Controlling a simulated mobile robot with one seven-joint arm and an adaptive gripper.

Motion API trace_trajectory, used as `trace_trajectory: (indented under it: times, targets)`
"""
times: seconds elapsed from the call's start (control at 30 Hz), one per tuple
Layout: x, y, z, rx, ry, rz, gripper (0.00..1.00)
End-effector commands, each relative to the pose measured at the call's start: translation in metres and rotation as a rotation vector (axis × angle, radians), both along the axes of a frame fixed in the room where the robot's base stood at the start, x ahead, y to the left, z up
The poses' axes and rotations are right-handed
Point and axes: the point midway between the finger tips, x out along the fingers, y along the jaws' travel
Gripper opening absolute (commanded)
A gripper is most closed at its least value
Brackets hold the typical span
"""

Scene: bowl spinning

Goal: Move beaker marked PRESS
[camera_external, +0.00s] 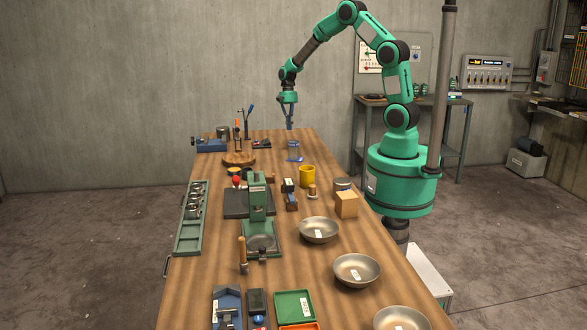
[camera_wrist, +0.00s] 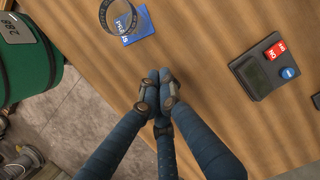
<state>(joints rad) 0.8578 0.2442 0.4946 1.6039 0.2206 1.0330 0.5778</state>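A clear glass beaker (camera_wrist: 112,18) stands at the top of the wrist view, with a blue card (camera_wrist: 140,32) under or beside its base. White lettering on the blue shows upside down and is partly seen through the glass. The beaker (camera_external: 293,148) also shows in the external view, near the far end of the table, with the blue card (camera_external: 294,159) in front of it. My gripper (camera_wrist: 160,78) points down over the table, its fingertips together with nothing seen between them. In the external view my gripper (camera_external: 290,126) is above the far table edge, behind the beaker and apart from it.
A dark box with red and blue buttons (camera_wrist: 265,68) lies right of my gripper in the wrist view. A green press (camera_external: 258,205), a yellow cup (camera_external: 307,177), a cardboard box (camera_external: 346,205) and metal bowls (camera_external: 320,230) stand farther along the wooden table (camera_external: 205,258).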

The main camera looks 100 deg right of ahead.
Motion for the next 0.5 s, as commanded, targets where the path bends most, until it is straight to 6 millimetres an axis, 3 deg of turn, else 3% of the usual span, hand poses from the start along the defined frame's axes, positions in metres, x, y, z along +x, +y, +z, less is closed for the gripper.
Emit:
trace_trajectory:
  times: [0.27,0.5]
  targets:
    - [0.000,0.004,-0.013,0.002,0.001,0.000,0.00]
    - [0.000,0.013,-0.042,0.002,0.002,0.001,0.00]
